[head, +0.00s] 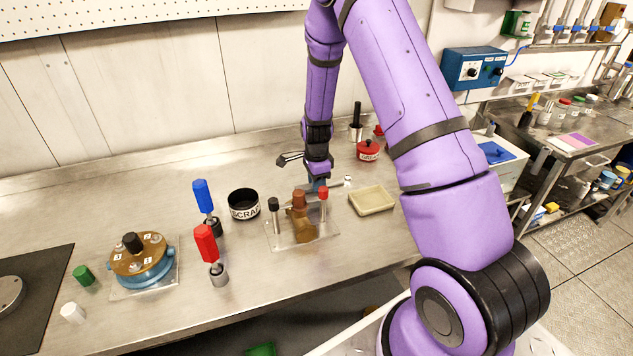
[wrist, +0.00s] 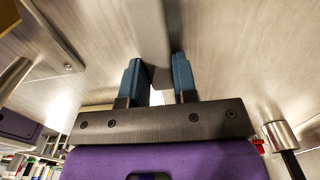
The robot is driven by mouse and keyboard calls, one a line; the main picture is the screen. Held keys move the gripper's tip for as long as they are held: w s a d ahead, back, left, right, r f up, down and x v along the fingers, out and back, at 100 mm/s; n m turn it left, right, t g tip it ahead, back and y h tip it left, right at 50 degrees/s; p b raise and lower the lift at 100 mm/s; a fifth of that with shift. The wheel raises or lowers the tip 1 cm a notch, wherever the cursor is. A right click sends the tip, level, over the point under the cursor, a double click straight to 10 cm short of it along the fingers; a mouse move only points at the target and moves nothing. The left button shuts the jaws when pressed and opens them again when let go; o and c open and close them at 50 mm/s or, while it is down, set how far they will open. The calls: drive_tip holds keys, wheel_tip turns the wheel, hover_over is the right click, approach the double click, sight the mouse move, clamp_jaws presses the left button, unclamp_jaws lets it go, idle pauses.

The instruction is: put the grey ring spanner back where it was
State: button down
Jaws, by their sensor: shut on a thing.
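My gripper (head: 318,186) is low over the steel bench, just behind the clear plate with the brown valve body. In the wrist view its two blue fingers (wrist: 157,82) are closed on a flat grey bar, the grey spanner (wrist: 148,40). The bar runs from between the fingers out of the top of that view, so its ring ends are not seen. In the head view the spanner is not clearly made out, hidden by my gripper and the valve body. Whether it touches the bench I cannot tell.
The brown valve body (head: 300,225) on its clear plate (head: 318,240) stands in front of my gripper. A beige tray (head: 372,200) is to the right, a black scrap cup (head: 244,204) to the left. A red pot (head: 368,150) stands behind. Blue and red screwdrivers stand at the left.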

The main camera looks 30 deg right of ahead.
drive_tip(key=c, duration=0.9)
unclamp_jaws()
drive_tip(key=s+a+r+n+t, duration=0.1)
drive_tip(key=s+a+r+n, duration=0.15)
drive_tip(key=r, duration=0.95)
drive_tip(key=s+a+r+n, duration=0.1)
drive_tip(key=s+r+n, duration=0.15)
drive_tip(key=r, duration=0.95)
drive_tip(key=s+a+r+n+t, duration=0.1)
drive_tip(key=s+a+r+n, duration=0.1)
drive_tip(key=s+r+n, duration=0.3)
drive_tip(key=s+a+r+n+t, duration=0.1)
drive_tip(key=s+r+n, duration=0.3)
drive_tip(key=s, duration=0.9)
drive_tip(key=s+a+r+n+t, duration=0.2)
drive_tip(key=s+r+n, duration=0.3)
drive_tip(key=s, duration=0.4)
drive_tip(key=shift+s+a+r+n, duration=0.3)
drive_tip(key=shift+a+r+n, duration=0.1)
drive_tip(key=shift+n, duration=0.2)
